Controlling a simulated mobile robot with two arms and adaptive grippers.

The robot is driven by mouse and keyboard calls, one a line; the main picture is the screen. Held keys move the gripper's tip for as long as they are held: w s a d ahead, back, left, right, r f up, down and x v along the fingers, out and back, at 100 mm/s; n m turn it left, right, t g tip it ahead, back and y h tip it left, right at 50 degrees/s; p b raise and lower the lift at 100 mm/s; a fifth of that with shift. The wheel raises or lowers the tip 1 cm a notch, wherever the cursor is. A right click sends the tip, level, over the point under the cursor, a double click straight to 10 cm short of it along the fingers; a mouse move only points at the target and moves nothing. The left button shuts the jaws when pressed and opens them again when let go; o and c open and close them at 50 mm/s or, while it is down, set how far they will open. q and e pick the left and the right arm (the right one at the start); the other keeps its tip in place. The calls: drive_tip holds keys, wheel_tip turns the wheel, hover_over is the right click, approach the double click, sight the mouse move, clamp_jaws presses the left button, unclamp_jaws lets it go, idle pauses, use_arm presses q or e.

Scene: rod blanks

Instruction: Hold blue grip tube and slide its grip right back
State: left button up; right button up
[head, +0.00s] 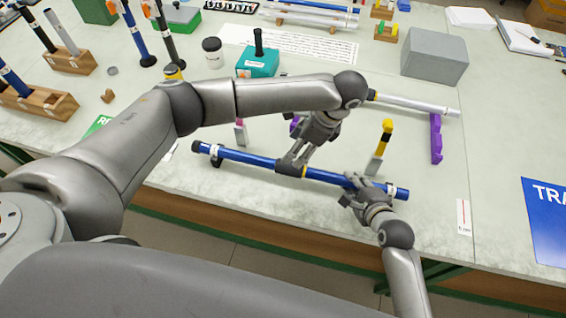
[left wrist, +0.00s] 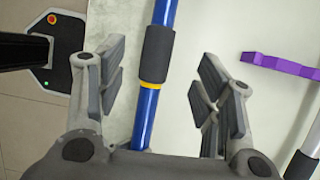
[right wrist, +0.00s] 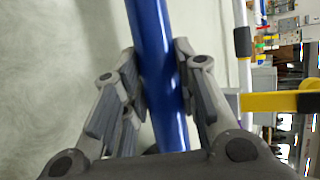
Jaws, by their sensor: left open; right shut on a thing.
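The blue grip tube (head: 245,156) lies along the front of the table, with white bands near both ends. Its dark grip (left wrist: 160,50) sits around the tube, with a yellow ring beside it. My left gripper (head: 297,160) is open at the grip; in the left wrist view its fingers stand apart on both sides of the tube, touching neither side. My right gripper (head: 360,187) is shut on the blue tube, towards its right end. In the right wrist view its fingers press both sides of the bare blue tube (right wrist: 158,70).
A silver tube (head: 415,103) rests on a purple stand (head: 436,140) behind. A yellow-and-black piece (head: 385,136) stands close behind the blue tube. A grey box (head: 435,55) and a teal block (head: 258,63) stand farther back. Table at right is mostly clear beside a blue sign (head: 548,215).

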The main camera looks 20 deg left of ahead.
sight(283, 164)
use_arm(q)
drive_tip(key=x, duration=1)
